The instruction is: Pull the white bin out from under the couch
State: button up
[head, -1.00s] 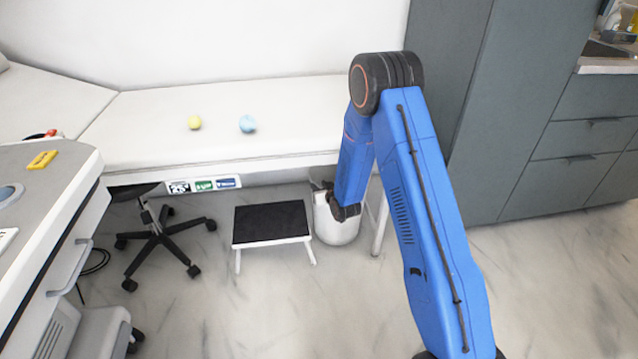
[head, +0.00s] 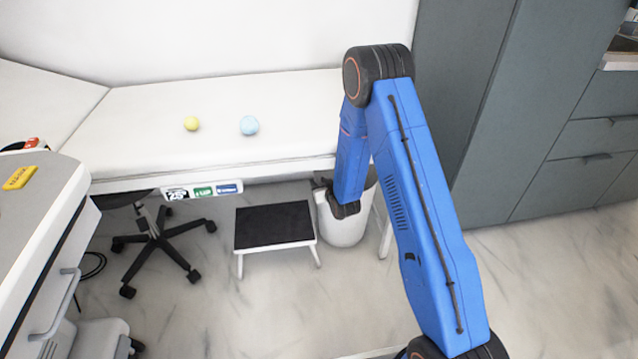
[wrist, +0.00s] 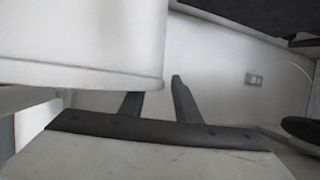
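The white bin (head: 345,231) stands on the floor below the couch's front edge, between the step stool and a couch leg. My blue arm hides part of its top in the head view. In the wrist view, the bin (wrist: 85,35) fills the upper left, its rim toward the bottom of the picture, so the view looks upside down. My gripper (wrist: 160,87) is open at the rim. One finger's tip is hidden behind the bin wall and the other shows just beyond its edge, with a visible gap. The white couch (head: 270,100) is above.
A black-topped step stool (head: 274,224) stands close left of the bin. A wheeled chair base (head: 155,240) is farther left. A couch leg (head: 387,236) is just right of the bin. Grey cabinets (head: 560,130) stand at the right. The floor in front of the bin is clear.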

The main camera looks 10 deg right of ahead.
jog(key=shift+c, duration=0.6)
grip_shut()
dwell(0.8)
